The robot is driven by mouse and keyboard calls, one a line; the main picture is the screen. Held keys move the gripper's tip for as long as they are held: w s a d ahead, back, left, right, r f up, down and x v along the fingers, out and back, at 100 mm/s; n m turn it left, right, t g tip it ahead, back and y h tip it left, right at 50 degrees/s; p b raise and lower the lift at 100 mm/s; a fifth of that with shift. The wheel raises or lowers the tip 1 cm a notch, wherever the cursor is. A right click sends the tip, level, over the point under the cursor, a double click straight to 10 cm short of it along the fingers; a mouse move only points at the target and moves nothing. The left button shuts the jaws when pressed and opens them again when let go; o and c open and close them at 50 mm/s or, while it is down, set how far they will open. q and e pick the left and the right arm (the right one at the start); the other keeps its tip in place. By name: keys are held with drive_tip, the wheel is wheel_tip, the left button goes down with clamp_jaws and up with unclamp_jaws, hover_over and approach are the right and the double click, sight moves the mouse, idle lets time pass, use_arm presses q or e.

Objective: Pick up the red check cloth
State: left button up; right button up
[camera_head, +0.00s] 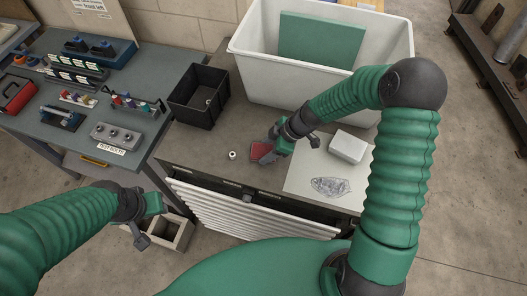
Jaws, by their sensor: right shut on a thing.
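The red check cloth (260,151) is a small dark red piece at the middle of the grey-brown worktop, just left of the white sheet. My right gripper (270,149) reaches down to it from the upper right and is shut on it. The gripper hides part of the cloth, and I cannot tell whether the cloth is clear of the worktop. My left gripper (150,220) hangs low at the left, in front of the worktop and away from the cloth. Its fingertips are too unclear to show whether it is open.
A white block (347,146) sits on the white sheet (305,178), which bears a drawing. A small round nut-like piece (232,155) lies left of the cloth. A black bin (199,98) and a large white tub (250,66) stand behind. A side bench (40,125) holds tools.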

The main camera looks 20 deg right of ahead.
sight(260, 150)
drive_tip(key=shift+r, duration=0.5)
wheel_tip(260, 150, up, 2)
drive_tip(key=shift+r+b, duration=0.25)
drive_tip(key=shift+b, duration=0.45)
drive_tip(key=s+a+r+b, duration=0.1)
drive_tip(key=s+a+b, duration=0.2)
drive_tip(key=s+a, duration=0.6)
drive_tip(key=s, duration=0.4)
drive_tip(key=shift+a+r+b, duration=0.15)
drive_tip(key=shift+r+b, duration=0.1)
drive_tip(key=shift+b, duration=0.1)
